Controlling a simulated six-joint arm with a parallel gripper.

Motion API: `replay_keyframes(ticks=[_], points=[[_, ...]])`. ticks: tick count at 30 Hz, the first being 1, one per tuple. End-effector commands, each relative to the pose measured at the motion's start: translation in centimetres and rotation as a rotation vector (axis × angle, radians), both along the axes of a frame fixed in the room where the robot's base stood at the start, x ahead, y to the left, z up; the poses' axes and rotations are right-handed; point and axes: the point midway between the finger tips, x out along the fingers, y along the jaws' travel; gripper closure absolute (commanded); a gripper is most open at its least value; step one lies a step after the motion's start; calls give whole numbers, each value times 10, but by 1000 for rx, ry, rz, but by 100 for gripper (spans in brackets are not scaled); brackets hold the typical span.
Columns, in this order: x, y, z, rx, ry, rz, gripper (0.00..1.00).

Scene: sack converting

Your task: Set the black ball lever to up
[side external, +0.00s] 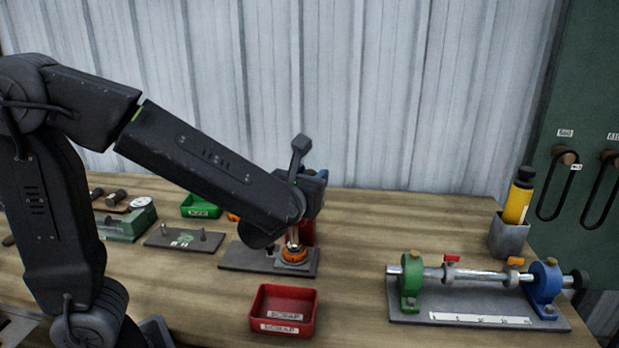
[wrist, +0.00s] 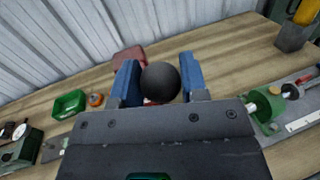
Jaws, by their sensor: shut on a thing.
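The black ball (wrist: 160,83) of the lever sits between the two blue fingers of my gripper (wrist: 161,80) in the wrist view. My gripper is shut on it, one finger on each side. In the side external view my gripper (side external: 317,184) is above a grey base plate (side external: 242,258) with an orange collar (side external: 293,255). The ball is hidden there by my gripper and arm. A short part of the metal shaft shows just above the collar. The lever's tilt cannot be told clearly.
A red scrap tray (side external: 283,311) stands in front of the plate. A shaft fixture with green (side external: 411,281) and blue (side external: 546,283) supports is at right. A green tray (side external: 200,206) and a plate with pins (side external: 184,239) are at left. Bare bench lies between plate and fixture.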

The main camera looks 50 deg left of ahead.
Motion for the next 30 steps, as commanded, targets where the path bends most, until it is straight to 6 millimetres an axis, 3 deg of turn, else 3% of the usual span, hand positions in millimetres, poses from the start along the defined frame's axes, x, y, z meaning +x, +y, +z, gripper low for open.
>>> replay_keyframes(ticks=[8, 17, 30], points=[[0, 0, 0, 0, 0, 0, 100], [3, 3, 5, -24, 21, 1, 100], [25, 26, 28, -184, 172, 2, 100]])
